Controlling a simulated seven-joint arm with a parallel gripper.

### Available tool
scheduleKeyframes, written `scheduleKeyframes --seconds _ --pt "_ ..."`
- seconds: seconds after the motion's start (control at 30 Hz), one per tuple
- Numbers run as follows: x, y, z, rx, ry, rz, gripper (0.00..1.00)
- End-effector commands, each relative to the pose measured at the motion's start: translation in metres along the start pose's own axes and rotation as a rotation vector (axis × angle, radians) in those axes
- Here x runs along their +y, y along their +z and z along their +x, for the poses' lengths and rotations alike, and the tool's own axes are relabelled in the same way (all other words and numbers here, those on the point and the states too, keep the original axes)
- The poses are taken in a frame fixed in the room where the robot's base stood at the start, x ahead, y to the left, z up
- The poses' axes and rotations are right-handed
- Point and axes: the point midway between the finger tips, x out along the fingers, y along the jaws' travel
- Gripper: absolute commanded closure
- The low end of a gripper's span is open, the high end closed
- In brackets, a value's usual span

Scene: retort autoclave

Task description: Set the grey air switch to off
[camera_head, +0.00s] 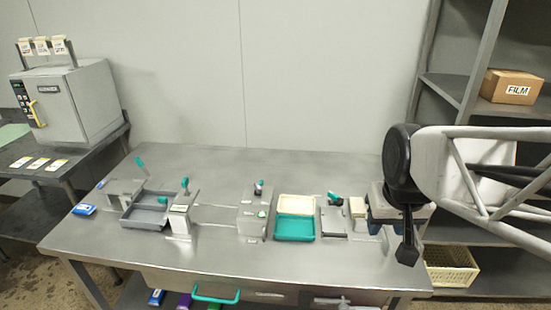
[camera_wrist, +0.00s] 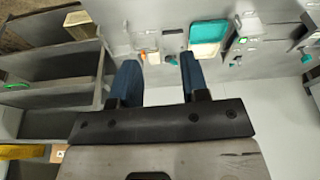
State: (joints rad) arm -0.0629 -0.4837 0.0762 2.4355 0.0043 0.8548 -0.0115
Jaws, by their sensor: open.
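The likely place of the grey air switch is the grey box (camera_head: 252,220) in the middle of the table, with a small dark-and-pale lever (camera_head: 258,187) on top and a green button on its front. Its labels are too small to read, so I cannot tell for sure which control is the air switch or how it is set. My gripper (camera_head: 407,252) hangs at the right end of the table, well to the right of that box. In the wrist view my gripper (camera_wrist: 158,62) has its two blue fingers apart with nothing between them.
A teal tray (camera_head: 294,238) and a grey tray (camera_head: 129,220) lie on the table. Teal-handled levers (camera_head: 140,163) stand at several stations. The autoclave (camera_head: 75,105) is at the left, shelves with a film box (camera_head: 511,86) at the right.

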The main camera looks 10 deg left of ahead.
Motion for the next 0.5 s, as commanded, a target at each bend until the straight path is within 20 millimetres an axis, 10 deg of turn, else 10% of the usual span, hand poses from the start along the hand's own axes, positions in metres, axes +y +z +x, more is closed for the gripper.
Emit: scheduleKeyframes --seconds 0.5 --pt "-0.051 -0.114 0.04 0.034 -0.039 -0.117 0.58"
